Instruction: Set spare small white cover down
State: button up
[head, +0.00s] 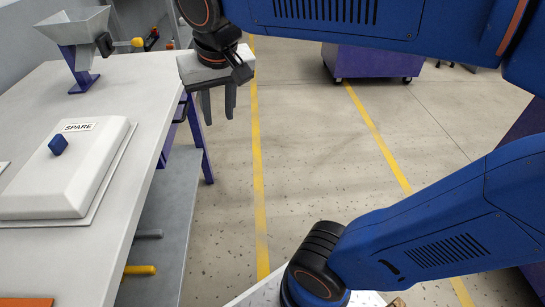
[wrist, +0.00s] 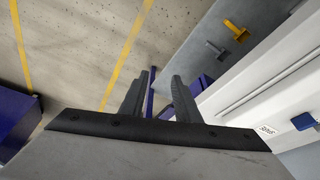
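The small white cover (head: 62,184) lies flat on the light bench at the left of the head view. It has a "SPARE" label and a blue knob (head: 58,145) on top. In the wrist view its label and blue knob (wrist: 304,122) show at the right edge. My gripper (head: 217,104) hangs over the aisle to the right of the bench, fingers pointing down and apart. In the wrist view the fingers (wrist: 156,98) have a clear gap with nothing between them. My gripper is well apart from the cover.
The bench top (head: 150,100) has free room behind the cover. A grey hopper on a purple stand (head: 78,50) stands at its far end. A lower shelf (head: 165,220) holds grey and yellow handles. A purple cabinet (head: 372,62) stands across the aisle. Yellow lines mark the floor.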

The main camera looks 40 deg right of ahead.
jog(key=s+d+f+n+t, duration=0.1)
jog(key=s+d+f, duration=0.7)
jog(key=f, duration=0.3)
jog(key=shift+s+f+n, duration=0.25)
jog(key=shift+s+n, duration=0.05)
jog(key=shift+s, duration=0.4)
